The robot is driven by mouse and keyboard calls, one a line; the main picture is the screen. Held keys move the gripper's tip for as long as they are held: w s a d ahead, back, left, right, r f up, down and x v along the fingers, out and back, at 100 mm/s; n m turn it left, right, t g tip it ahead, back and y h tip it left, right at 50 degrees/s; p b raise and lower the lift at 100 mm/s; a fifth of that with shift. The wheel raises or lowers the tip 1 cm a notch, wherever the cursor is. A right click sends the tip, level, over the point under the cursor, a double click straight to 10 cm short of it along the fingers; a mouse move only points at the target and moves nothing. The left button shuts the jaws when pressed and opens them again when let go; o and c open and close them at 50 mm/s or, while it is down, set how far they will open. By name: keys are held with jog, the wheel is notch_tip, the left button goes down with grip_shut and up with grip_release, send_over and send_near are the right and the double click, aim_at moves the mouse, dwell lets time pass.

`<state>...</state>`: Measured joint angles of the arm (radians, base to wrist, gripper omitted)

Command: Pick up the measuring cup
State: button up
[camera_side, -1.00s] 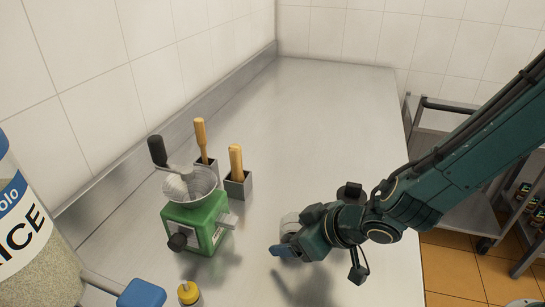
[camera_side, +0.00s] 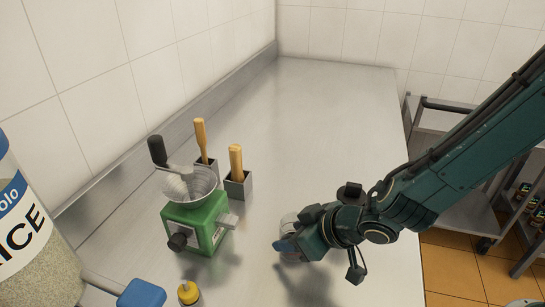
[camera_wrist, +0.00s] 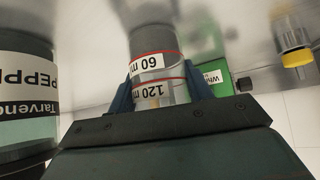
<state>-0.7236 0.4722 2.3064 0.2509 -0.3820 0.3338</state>
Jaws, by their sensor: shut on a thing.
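The measuring cup (camera_wrist: 153,66) is a clear cylinder with red lines and white labels reading 60 and 120. In the wrist view it sits between the two blue fingers of my gripper (camera_wrist: 158,98), which is shut on it. In the side view my gripper (camera_side: 289,243) is low over the steel counter at the lower middle, and the cup (camera_side: 290,222) shows only in part behind the fingers. I cannot tell whether the cup's base touches the counter.
A green grinder (camera_side: 196,222) with a metal bowl stands left of my gripper. Two wooden-handled tools stand in small metal holders (camera_side: 239,184) behind it. A yellow-capped bottle (camera_side: 189,293) and a rice jar (camera_side: 35,235) are at lower left. A pepper jar (camera_wrist: 25,105) is close in the wrist view.

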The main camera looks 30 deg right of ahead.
jog(key=shift+r, duration=0.2)
notch_tip(320, 180, up, 20)
jog(key=shift+f, duration=0.15)
dwell(0.7)
dwell(0.5)
jog(key=w+a, duration=0.4)
jog(key=a, duration=0.5)
jog(key=w+a+m+h, duration=0.1)
jog(key=w+a, duration=0.4)
jog(key=a, duration=0.5)
jog(key=shift+a+f, duration=0.3)
jog(key=shift+f, duration=0.15)
jog(key=shift+f, duration=0.2)
